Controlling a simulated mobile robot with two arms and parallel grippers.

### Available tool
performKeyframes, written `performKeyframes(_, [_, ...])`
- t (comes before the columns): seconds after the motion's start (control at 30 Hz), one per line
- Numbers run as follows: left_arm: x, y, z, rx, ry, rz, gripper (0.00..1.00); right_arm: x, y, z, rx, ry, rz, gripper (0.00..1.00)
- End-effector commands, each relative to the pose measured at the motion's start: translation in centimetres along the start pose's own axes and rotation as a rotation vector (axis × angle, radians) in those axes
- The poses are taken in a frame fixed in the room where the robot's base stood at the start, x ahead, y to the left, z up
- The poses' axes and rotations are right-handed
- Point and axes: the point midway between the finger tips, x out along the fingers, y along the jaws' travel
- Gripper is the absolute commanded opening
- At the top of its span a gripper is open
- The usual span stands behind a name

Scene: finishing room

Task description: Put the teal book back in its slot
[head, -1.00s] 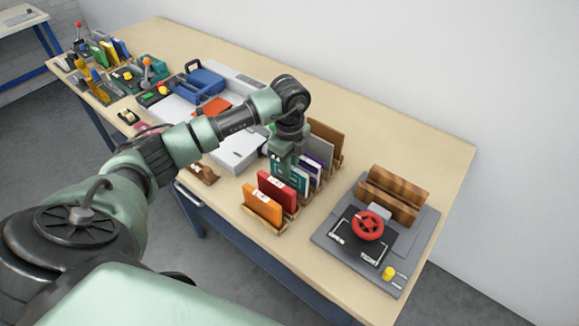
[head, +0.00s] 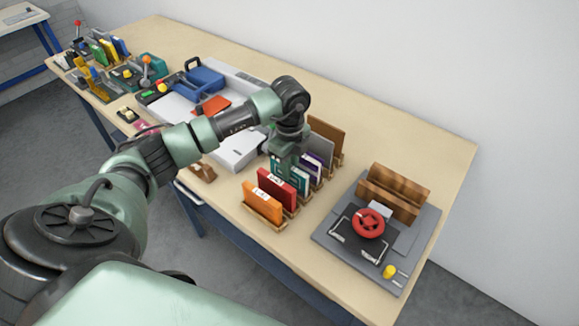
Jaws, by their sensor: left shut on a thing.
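The teal book (head: 290,178) stands upright in the row of the wooden book rack (head: 284,226), between a red book (head: 277,190) and a purple book (head: 312,163). My left gripper (head: 285,158) points down over the teal book and is shut on its top part. The gripper and wrist hide part of the book's upper edge. I cannot tell whether its lower edge rests on the bottom of the slot. My right gripper is not in view.
An orange book (head: 262,202) stands at the near end of the rack; grey and brown books (head: 326,138) stand at the far end. To the right lies a grey press (head: 328,236) with a red handwheel (head: 368,223). A blue toolbox (head: 200,84) stands farther left.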

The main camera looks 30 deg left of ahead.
Motion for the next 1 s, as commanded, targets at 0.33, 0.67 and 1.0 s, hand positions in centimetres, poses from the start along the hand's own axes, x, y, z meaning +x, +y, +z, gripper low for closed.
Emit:
performKeyframes(0.33, [0.2,0.0,0.0,0.000,0.000,0.000,0.25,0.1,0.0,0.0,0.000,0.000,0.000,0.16])
performKeyframes(0.67, [-1.0,0.0,0.0,0.001,0.000,-0.001,0.25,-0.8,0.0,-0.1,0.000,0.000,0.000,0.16])
performKeyframes(1.0, [-3.8,0.0,0.0,0.001,0.000,-0.001,0.25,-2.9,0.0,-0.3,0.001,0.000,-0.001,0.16])
